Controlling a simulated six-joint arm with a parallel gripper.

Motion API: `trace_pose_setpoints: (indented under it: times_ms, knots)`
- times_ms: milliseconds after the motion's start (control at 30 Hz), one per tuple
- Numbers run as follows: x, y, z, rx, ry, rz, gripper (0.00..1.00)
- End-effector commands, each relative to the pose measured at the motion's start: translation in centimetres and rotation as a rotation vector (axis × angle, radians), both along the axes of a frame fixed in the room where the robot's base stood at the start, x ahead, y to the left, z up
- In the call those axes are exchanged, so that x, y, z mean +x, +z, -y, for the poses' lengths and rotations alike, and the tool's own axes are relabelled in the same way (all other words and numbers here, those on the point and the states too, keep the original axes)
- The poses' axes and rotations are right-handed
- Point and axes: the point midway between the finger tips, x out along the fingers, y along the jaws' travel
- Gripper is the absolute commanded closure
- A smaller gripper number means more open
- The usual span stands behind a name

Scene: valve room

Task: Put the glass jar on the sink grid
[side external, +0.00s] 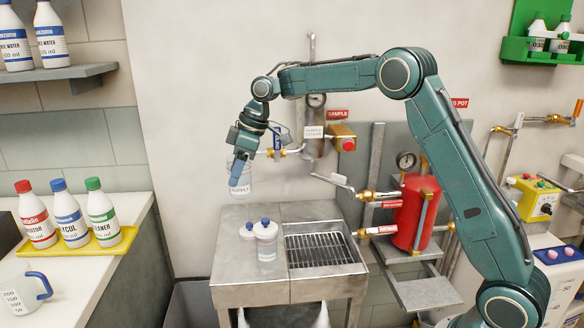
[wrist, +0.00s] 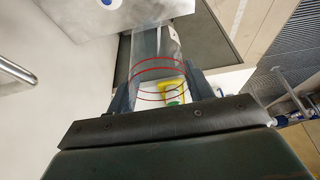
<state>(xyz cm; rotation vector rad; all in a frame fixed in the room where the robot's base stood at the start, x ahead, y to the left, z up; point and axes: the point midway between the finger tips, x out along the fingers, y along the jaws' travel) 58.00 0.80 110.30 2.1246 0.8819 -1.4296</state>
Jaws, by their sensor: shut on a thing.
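The sink grid (side external: 322,251), a dark barred grate, is set in the right part of the steel sink unit (side external: 240,291). Nothing lies on the grid. The jar is well above and left of it.
A yellow tray (side external: 74,248) with three bottles and a mug (side external: 30,290) are on the left counter.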

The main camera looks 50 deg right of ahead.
Motion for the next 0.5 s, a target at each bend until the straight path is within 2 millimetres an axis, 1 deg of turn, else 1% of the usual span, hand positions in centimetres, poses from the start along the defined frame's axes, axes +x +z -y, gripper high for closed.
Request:
trace_pose_setpoints:
  times_ms: [33,167,300,400,500]
  knots:
    - [-0.6,-0.1,1.5,-0.001,-0.007,0.000,0.76]
    - [-2.3,-0.6,5.1,-0.004,-0.007,-0.003,0.76]
    - [-4.8,-1.3,9.0,-0.004,-0.008,-0.006,0.76]
    - [-6.7,-1.8,11.4,-0.002,-0.007,-0.005,0.76]
    - [-8.6,-2.2,13.5,0.000,-0.006,-0.004,0.76]
